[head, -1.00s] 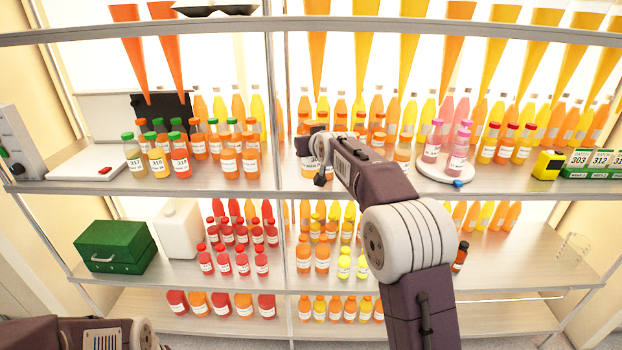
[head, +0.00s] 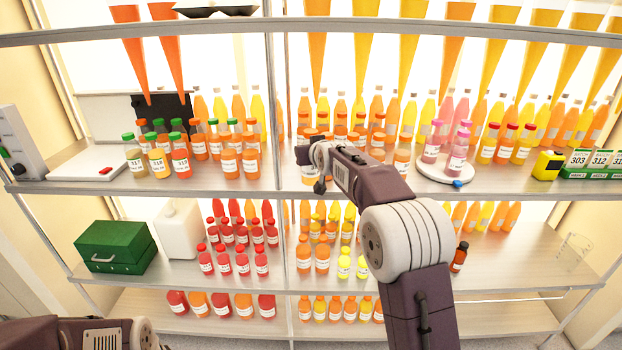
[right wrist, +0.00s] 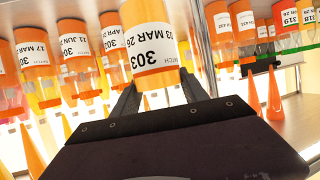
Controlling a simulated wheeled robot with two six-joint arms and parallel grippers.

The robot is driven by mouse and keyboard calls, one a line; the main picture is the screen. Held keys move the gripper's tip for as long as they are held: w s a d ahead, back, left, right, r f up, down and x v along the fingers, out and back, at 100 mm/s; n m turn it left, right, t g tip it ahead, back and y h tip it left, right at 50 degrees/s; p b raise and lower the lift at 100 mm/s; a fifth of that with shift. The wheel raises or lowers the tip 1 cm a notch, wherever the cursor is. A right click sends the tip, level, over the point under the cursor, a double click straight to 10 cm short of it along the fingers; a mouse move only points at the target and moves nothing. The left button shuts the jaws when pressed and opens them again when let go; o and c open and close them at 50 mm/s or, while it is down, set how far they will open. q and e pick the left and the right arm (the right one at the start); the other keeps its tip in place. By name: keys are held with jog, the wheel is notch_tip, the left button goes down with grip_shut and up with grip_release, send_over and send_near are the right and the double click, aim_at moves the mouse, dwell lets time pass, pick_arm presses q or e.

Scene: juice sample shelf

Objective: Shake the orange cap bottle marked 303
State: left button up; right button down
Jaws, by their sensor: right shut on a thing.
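The bottle marked 303 (right wrist: 150,45) fills the upper middle of the right wrist view, with orange contents and a white label that reads upside down, "303" and "03 MAR 26". My right gripper (right wrist: 160,95) is shut on it, one finger on each side. The bottle's cap is out of that view. In the head view my right gripper (head: 312,160) is at the upper shelf's front edge, just right of the middle post; the wrist mostly hides the bottle there. My left arm shows only at the bottom left corner, its gripper out of frame.
Several orange-cap bottles (head: 402,160) stand close around the right gripper on the upper shelf (head: 280,178). Green-cap bottles (head: 158,162) stand left of the post. A round white device (head: 445,173) holds pink-cap bottles at right. Filled bottles crowd the shelf below.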

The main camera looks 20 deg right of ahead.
aim_at(310, 168)
jog(key=f, duration=0.5)
jog(key=shift+s+f, duration=0.2)
jog(key=shift+s, duration=0.15)
jog(key=shift+w+f, duration=0.15)
notch_tip(310, 168, up, 7)
jog(key=w, duration=0.1)
jog(key=f, duration=0.4)
jog(key=s+f, duration=0.1)
jog(key=f, duration=0.1)
jog(key=shift+f, duration=0.5)
jog(key=shift+w+f, duration=0.2)
jog(key=shift+w, duration=0.1)
jog(key=shift+s+r, duration=0.15)
jog(key=shift+s, duration=0.05)
